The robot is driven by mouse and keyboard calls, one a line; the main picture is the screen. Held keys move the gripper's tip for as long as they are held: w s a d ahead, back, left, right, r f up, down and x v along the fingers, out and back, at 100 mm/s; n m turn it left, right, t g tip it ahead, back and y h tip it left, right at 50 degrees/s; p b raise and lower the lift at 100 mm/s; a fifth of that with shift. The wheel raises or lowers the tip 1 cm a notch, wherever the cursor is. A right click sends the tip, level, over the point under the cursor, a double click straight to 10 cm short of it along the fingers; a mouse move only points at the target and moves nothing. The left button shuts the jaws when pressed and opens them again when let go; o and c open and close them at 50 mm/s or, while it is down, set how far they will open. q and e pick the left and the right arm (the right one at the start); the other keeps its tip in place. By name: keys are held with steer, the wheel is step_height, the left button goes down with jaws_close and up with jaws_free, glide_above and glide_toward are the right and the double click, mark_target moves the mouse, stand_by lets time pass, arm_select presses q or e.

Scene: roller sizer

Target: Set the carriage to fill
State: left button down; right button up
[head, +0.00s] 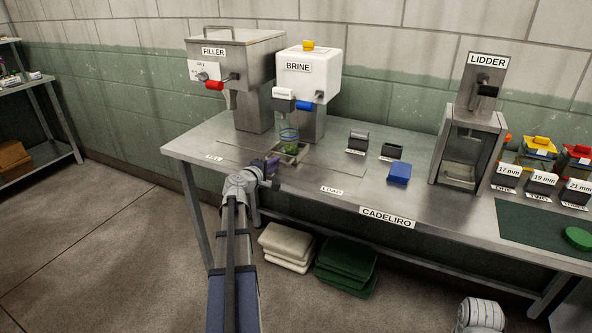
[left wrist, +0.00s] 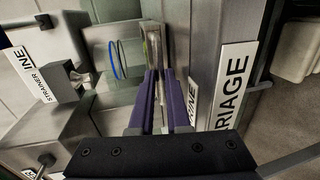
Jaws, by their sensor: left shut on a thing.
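The carriage (head: 303,154) is a small metal tray on the bench, below the machine labelled BRINE (head: 318,82). A clear jar (head: 289,133) with a blue ring and green contents stands on it. The machine labelled FILLER (head: 262,60) is to its left. My left gripper (head: 273,164) is at the carriage's front edge. In the left wrist view its purple fingers (left wrist: 167,95) are shut on an upright metal piece (left wrist: 153,45), apparently the carriage's handle. A label ending in RIAGE (left wrist: 232,82) is beside the fingers. My right gripper is not in view.
A blue block (head: 399,173) and the LIDDER machine (head: 470,140) stand to the right. The bench left of the carriage looks clear.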

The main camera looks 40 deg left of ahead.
mark_target(217, 155)
arm_select(q)
steer(key=s+a, duration=0.2)
steer(key=a, duration=0.6)
steer(key=s+a, duration=0.2)
steer(key=a, duration=0.6)
steer(key=s+a, duration=0.1)
steer(key=a, duration=0.7)
steer(key=shift+s, duration=0.4)
steer(key=c, duration=1.2)
jaws_free()
steer(key=shift+a, duration=0.15)
steer(key=shift+o, duration=0.2)
steer(key=shift+s, duration=0.1)
steer(key=p+v, duration=0.1)
steer(key=v, duration=0.6)
steer(key=shift+s+d, duration=0.2)
steer(key=shift+s, duration=0.1)
